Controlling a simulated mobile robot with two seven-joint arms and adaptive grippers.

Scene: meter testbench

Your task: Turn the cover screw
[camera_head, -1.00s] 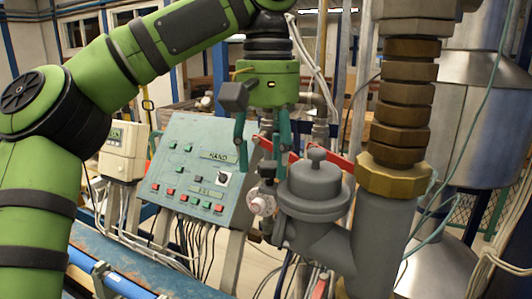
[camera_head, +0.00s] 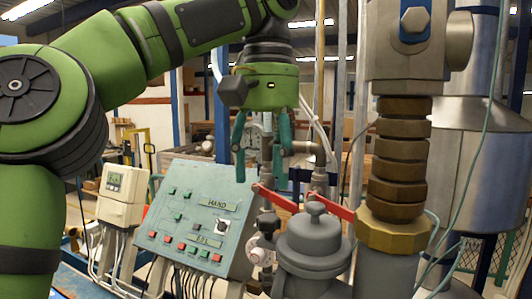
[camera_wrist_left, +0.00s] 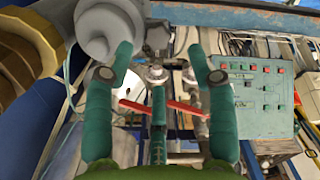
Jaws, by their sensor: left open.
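My left gripper (camera_head: 262,178) hangs fingers-down, open and empty, above and to the left of a grey domed cover (camera_head: 313,245). The cover has a small stepped knob (camera_head: 316,208) on top. In the left wrist view, the open fingers of my left gripper (camera_wrist_left: 161,62) have the grey cover (camera_wrist_left: 108,22) and its knob (camera_wrist_left: 97,47) at upper left, apart from them. A hex bolt head (camera_head: 415,20) shows on the metal fitting at top right. I cannot tell which of these is the cover screw. My right gripper is not in view.
Red levers (camera_head: 275,198) lie close below the fingers. A control panel (camera_head: 200,225) with coloured buttons stands left, beside a cream meter box (camera_head: 122,197). A thick brown and brass pipe column (camera_head: 400,165) stands right of the cover. Thin hoses and pipes run behind.

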